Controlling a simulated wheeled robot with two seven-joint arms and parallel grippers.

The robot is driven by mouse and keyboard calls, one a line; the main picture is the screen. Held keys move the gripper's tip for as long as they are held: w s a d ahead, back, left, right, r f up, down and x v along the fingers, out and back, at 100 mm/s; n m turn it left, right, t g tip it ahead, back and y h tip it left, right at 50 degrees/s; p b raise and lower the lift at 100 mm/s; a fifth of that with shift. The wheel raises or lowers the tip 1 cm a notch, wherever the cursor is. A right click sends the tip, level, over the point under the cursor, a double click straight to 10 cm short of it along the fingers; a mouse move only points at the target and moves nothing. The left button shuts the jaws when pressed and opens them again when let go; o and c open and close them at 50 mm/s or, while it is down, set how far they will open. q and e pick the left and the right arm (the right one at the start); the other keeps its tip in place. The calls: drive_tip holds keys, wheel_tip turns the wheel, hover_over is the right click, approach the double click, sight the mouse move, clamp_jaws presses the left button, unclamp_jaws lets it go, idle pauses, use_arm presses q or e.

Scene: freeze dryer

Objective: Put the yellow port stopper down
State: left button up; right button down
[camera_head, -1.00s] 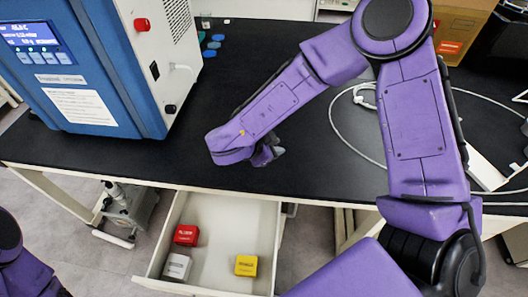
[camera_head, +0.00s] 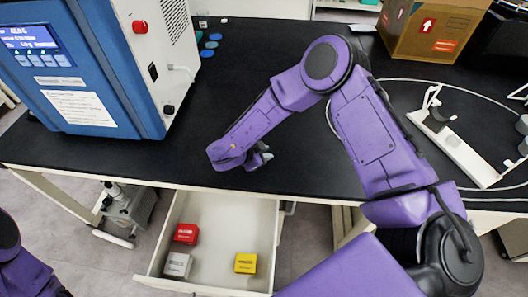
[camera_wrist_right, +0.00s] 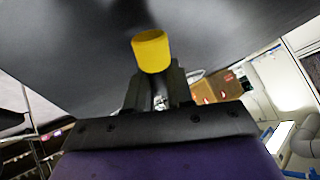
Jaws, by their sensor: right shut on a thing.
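The yellow port stopper (camera_wrist_right: 152,52) is a short yellow cylinder in the right wrist view. My right gripper (camera_wrist_right: 157,80) is shut on it, and it sticks out beyond the fingertips. A dark surface fills the view behind it; I cannot tell whether the stopper touches it. In the head view my right gripper (camera_head: 263,156) is over the front part of the black benchtop (camera_head: 290,165), above the drawer's back end. The stopper is hidden there by my arm. Of my left arm only a link shows at the lower left; its gripper is out of view.
A blue and white machine (camera_head: 95,65) stands at the left. An open drawer (camera_head: 212,210) below the bench holds a red box (camera_head: 186,234), a white box (camera_head: 177,265) and a yellow box (camera_head: 245,263). A cardboard box (camera_head: 425,30), a white stand (camera_head: 455,150) and a cable lie at the right.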

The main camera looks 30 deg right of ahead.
drive_tip(key=shift+f, duration=0.25)
drive_tip(key=c, duration=1)
unclamp_jaws()
drive_tip(key=shift+r, duration=0.25)
drive_tip(key=b+v, duration=0.1)
drive_tip(key=v, duration=1.1)
drive_tip(key=shift+r+b, duration=0.25)
drive_tip(key=shift+b, duration=0.1)
